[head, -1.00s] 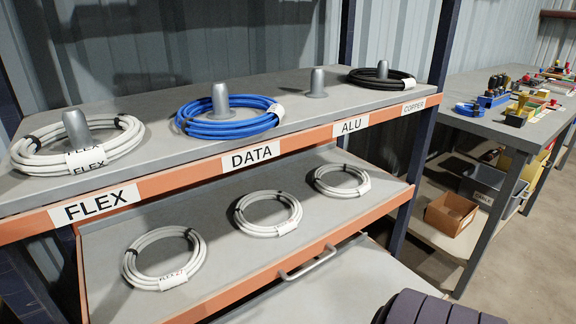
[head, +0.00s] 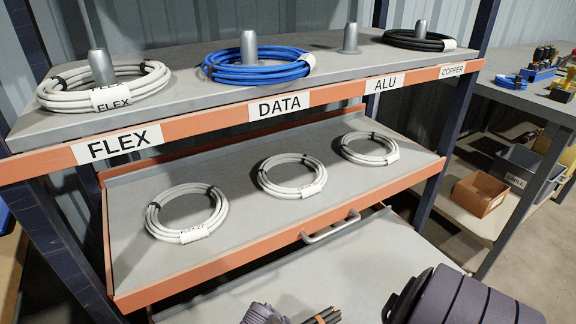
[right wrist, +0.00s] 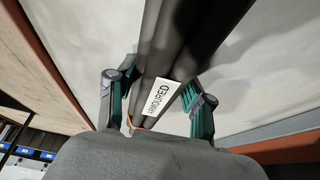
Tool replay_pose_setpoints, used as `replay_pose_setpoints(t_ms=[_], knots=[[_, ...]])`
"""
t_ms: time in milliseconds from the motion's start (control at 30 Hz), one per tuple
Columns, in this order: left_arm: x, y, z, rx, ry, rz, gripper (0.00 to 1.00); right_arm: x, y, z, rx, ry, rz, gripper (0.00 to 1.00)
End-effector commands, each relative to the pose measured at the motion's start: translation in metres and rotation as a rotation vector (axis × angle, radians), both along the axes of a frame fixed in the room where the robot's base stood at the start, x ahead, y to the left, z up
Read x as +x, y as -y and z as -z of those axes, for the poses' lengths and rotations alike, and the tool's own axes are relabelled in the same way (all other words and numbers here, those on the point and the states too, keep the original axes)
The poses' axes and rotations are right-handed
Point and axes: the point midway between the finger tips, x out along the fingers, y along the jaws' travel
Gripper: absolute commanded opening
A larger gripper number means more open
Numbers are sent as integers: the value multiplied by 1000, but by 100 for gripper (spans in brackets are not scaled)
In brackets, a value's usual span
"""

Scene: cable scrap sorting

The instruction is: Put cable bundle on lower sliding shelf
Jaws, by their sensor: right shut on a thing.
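A bundle of dark, straight cables lies between the teal fingers of my right gripper (right wrist: 158,80) in the right wrist view. The bundle (right wrist: 177,55) has a white "ARMOURED" label and an orange tie. In the head view, the bundle's end (head: 322,317) shows at the bottom edge, with an orange band. A pale lower shelf surface (head: 385,250) extends forward beneath the shelf of coils. The bundle appears over a pale surface in the wrist view; contact with it cannot be judged. My left gripper is out of view.
The shelf above (head: 235,230) holds three white coils and has a front handle (head: 330,228). The top shelf (head: 200,105) carries white, blue and black coils around pegs. Dark uprights flank the rack. A workbench with bins stands at right.

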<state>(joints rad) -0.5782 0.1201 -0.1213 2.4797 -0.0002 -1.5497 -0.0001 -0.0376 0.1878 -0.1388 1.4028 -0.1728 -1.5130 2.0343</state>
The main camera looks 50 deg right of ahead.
Motion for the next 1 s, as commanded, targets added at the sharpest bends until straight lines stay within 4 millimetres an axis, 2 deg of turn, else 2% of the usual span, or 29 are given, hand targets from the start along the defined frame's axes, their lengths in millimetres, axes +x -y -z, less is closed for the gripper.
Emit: replay_pose_setpoints(t_ms=[300,333,467,833,1000], knots=[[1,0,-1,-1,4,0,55,3,1,-1,-2,6,0,0],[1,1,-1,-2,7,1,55,1,0,1,0,2,0,55],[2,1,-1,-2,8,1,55,1,0,0,0,2,0,76],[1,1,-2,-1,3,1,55,1,-1,-3,0,2,-1,76],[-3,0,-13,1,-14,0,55,4,-10,-27,3,5,1,76]])
